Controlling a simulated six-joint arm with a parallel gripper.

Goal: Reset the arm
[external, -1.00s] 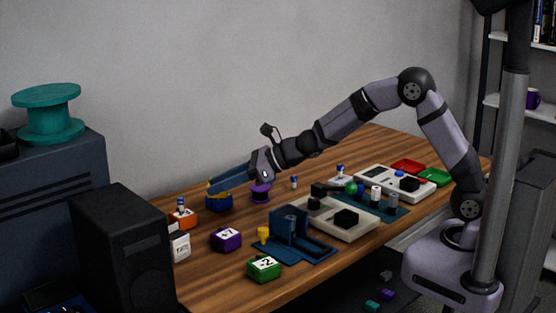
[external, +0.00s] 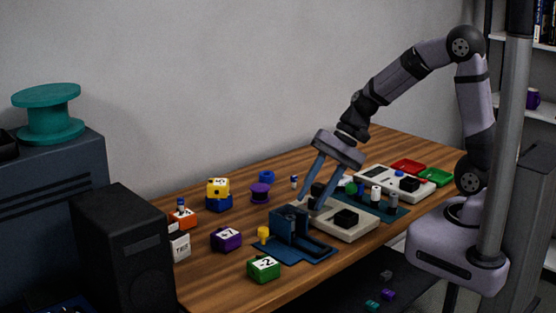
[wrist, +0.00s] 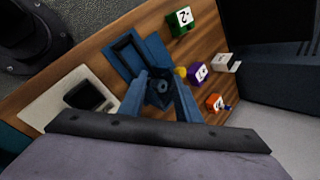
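My gripper (external: 311,208) hangs over the middle of the table, its two blue fingers pointing down and apart with nothing held between them. In the wrist view, my open gripper (wrist: 161,100) has the blue holder (wrist: 126,58) behind and between its fingers. The blue holder also shows in the external view (external: 288,225), just left of and nearer than the fingertips. A yellow block (external: 218,185) sits on a blue block (external: 219,202) at the far left part of the table.
Purple (external: 226,239), green (external: 263,268) and orange (external: 183,218) blocks stand nearer the left edge. A black speaker (external: 125,250) stands at the left.

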